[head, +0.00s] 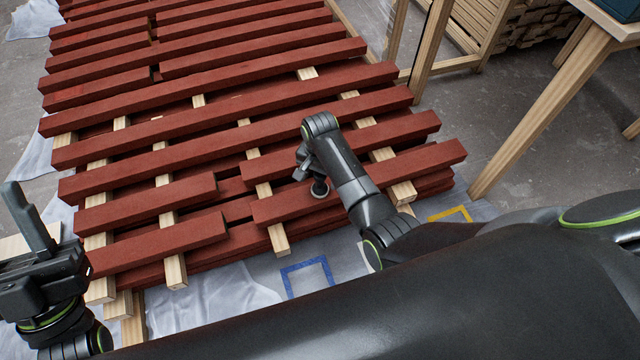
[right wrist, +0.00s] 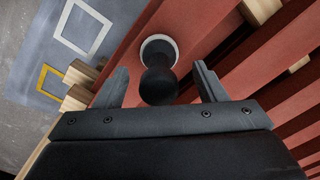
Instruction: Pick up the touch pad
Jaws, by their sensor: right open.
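The touch pad (head: 320,190) is a small dark knob on a pale round base. It sits on a red batten near the front right of the stack. In the right wrist view its black knob (right wrist: 158,86) shows in front of the pale, ringed base (right wrist: 158,48). My right gripper (head: 307,170) is at the pad in the head view. In the right wrist view its open fingers (right wrist: 161,70) stand one on each side of the knob, with a gap on both sides. My left gripper (head: 30,225) is at the left edge, away from the pad; its opening is unclear.
Red battens (head: 220,95) lie in spaced rows across pale wooden bearers (head: 279,238). Blue (head: 307,277) and yellow (head: 450,214) square outlines mark the sheet in front. A wooden table leg (head: 545,110) stands at right, with open floor beside it.

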